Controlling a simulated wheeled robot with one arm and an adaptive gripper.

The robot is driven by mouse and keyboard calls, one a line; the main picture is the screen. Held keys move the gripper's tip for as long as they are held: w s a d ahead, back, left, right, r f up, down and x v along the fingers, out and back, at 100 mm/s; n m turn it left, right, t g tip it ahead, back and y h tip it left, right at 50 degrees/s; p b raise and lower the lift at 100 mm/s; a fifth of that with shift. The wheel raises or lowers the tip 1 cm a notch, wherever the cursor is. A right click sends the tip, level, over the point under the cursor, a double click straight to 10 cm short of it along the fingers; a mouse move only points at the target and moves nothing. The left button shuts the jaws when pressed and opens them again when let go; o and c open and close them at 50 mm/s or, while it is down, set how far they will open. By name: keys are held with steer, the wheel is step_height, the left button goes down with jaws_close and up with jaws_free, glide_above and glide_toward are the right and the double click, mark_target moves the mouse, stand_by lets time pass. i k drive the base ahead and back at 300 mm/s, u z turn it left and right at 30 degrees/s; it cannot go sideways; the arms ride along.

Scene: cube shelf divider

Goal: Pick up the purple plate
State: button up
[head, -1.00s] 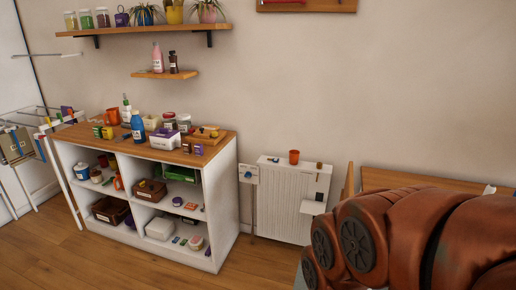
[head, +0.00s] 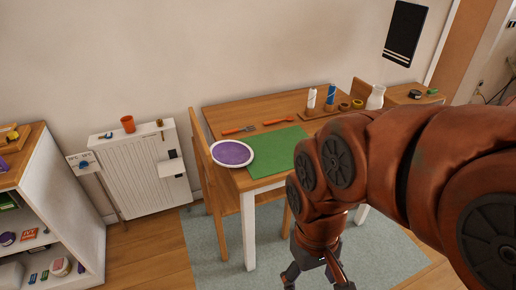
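The purple plate (head: 233,153) has a white rim and lies flat at the left front corner of the wooden table (head: 232,113), beside a green placemat (head: 262,157). Its right side meets or slightly overlaps the mat; I cannot tell which. My gripper (head: 315,284) hangs low at the bottom of the view, in front of the table and to the right of the plate, well below the tabletop. Its fingers look spread apart, with nothing seen between them. The finger ends are partly cut off by the frame.
A chair (head: 203,160) stands close at the table's left side, by the plate. Orange cutlery (head: 278,121) lies behind the mat. Bottles, rings and a white jug (head: 376,97) stand at the back right. A radiator (head: 140,172) and shelf unit (head: 70,215) are left.

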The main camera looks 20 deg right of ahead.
mark_target(230, 153)
steer(key=u, duration=2.35)
steer(key=i, duration=1.55)
steer(key=z, duration=2.2)
